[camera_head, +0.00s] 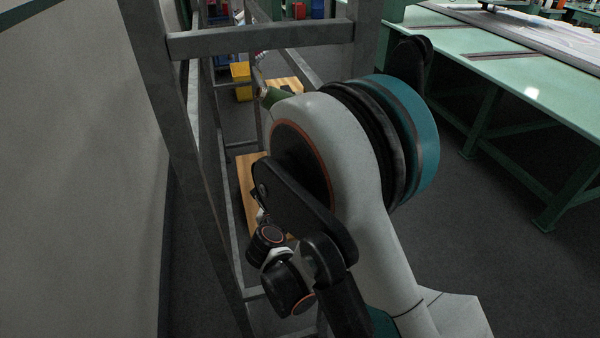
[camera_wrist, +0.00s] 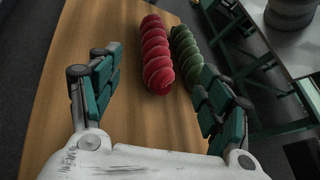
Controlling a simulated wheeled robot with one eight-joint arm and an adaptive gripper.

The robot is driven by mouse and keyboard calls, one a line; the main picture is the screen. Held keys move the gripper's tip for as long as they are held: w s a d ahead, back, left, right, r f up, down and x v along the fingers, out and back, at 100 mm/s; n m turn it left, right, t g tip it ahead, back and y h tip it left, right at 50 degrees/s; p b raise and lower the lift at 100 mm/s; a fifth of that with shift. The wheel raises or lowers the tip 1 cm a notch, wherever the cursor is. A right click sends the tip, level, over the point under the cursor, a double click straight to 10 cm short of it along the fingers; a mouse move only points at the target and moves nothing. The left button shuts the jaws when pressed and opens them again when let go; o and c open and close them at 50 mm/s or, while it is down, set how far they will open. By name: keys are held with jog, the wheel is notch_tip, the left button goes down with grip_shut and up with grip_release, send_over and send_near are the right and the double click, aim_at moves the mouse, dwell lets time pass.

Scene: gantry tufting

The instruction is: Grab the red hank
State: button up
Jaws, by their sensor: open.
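The red hank (camera_wrist: 156,55), a twisted bundle, lies lengthwise on a wooden board (camera_wrist: 75,40) in the wrist view. My gripper (camera_wrist: 160,92) is open, with one finger on each side of the picture. The red hank lies ahead between the fingers, and nothing is held. A green hank (camera_wrist: 186,52) lies right beside the red one, on its right, near my right finger. In the head view my arm hides most of the area around my gripper, and I cannot make out the red hank there.
A grey metal frame (camera_head: 262,40) stands around the wooden boards in the head view. A yellow bin (camera_head: 241,80) sits farther back. A green table (camera_head: 490,50) stands at the right, with open floor before it. A pale wall (camera_head: 75,180) is close on the left.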

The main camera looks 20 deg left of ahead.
jog(key=b+x, duration=0.2)
jog(key=x, duration=0.6)
jog(key=shift+w+f, duration=0.1)
jog(key=shift+w, duration=0.2)
jog(key=b+x, duration=0.2)
jog(key=x, duration=0.3)
jog(key=shift+a+f+b, duration=0.2)
jog(key=shift+b, duration=0.2)
jog(key=shift+s+r, duration=0.1)
jog(key=c, duration=1.1)
